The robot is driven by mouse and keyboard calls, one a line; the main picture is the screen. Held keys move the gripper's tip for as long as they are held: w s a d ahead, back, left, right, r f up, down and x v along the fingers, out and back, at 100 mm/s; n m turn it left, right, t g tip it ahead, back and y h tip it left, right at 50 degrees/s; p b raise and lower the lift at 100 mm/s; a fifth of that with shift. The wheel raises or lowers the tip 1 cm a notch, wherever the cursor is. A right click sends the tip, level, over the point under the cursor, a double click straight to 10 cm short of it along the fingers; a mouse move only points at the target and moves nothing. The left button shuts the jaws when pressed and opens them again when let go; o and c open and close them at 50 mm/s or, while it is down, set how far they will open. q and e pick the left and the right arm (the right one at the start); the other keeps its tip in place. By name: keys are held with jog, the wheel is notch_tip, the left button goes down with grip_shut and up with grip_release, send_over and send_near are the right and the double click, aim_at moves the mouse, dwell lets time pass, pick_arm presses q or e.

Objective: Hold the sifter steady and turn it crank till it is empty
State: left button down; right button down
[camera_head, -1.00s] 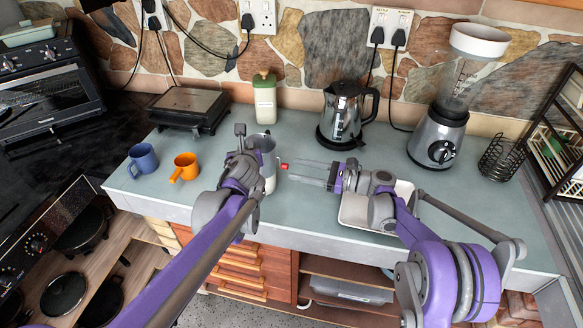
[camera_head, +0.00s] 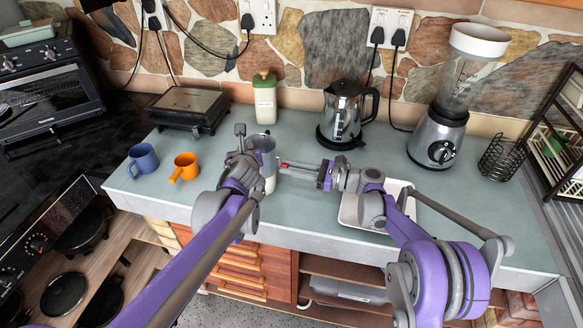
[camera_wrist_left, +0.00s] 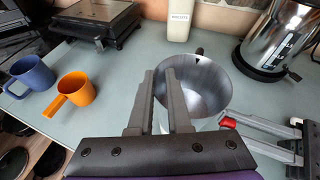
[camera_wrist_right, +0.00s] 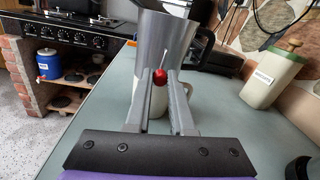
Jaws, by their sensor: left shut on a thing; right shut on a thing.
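The sifter (camera_head: 268,146) is a grey metal cup, upright above the counter. Its open top shows in the left wrist view (camera_wrist_left: 205,85), with a bare grey interior as far as I can see. The sifter also shows in the right wrist view (camera_wrist_right: 176,40). The crank's red knob (camera_wrist_right: 160,77) sticks out on the sifter's other side. My right gripper (camera_head: 284,168) is shut on this knob. A white container (camera_head: 270,184) shows below the sifter.
An orange mug (camera_head: 186,167) and a blue mug (camera_head: 143,158) stand left. A green-lidded canister (camera_head: 265,102) and a kettle (camera_head: 340,118) stand behind. A white tray (camera_head: 352,212) lies under my right arm; a blender (camera_head: 438,137) stands farther right.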

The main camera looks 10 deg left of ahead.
jog(key=shift+w+n, duration=0.1)
jog(key=shift+n, duration=0.2)
dwell(0.6)
jog(key=w+r+n, duration=0.1)
jog(key=n, duration=0.6)
jog(key=r+n+g, duration=0.1)
jog(key=n, duration=0.6)
jog(key=w+r+n, duration=0.1)
jog(key=r+n, duration=0.1)
jog(key=n, duration=0.6)
jog(key=shift+w+d+g+y, duration=0.1)
jog(key=shift+w+g+y, duration=0.2)
jog(key=shift+w, duration=0.05)
jog(key=shift+n, duration=0.3)
jog(key=c, duration=0.8)
grip_release()
jog(key=shift+o, duration=0.2)
jog(key=shift+d+f, duration=0.1)
jog(key=shift+d, duration=0.05)
